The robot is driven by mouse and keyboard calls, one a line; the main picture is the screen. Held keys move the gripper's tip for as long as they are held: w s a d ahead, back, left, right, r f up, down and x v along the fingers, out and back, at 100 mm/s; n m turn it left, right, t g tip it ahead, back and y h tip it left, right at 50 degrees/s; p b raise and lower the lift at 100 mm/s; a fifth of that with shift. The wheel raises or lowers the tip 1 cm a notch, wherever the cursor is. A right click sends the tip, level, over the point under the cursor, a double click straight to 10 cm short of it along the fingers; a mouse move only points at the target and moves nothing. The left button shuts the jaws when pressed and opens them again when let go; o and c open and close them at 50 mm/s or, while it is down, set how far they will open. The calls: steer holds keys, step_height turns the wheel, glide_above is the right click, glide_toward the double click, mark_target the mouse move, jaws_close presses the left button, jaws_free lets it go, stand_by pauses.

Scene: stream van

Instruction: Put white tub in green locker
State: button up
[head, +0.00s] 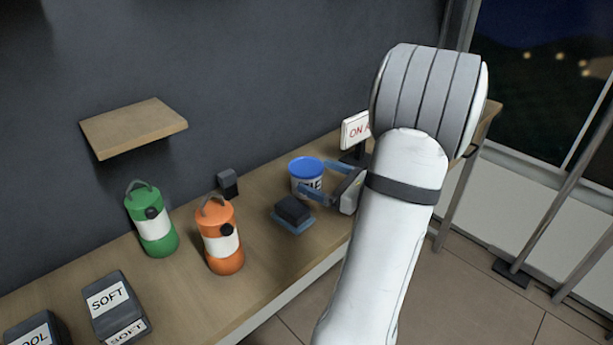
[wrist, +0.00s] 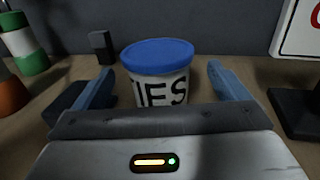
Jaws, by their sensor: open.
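The white tub (head: 305,184) has a blue lid and dark lettering and stands upright on the wooden bench. It also shows in the wrist view (wrist: 160,85), where the letters "IES" can be read. My gripper (head: 333,178) is open, with its blue fingers on either side of the tub. In the wrist view my gripper (wrist: 158,88) shows a gap between each finger and the tub. No green locker shows in either view.
Boxes marked SOFT (head: 110,300) lie left. A wooden shelf (head: 133,125) juts from the wall.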

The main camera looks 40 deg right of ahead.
mark_target(307, 173)
steer(key=x, duration=0.4)
steer(key=shift+w+a+f, duration=0.1)
steer(key=shift+w+a, duration=0.05)
steer(key=shift+a, duration=0.05)
steer(key=c, duration=1.2)
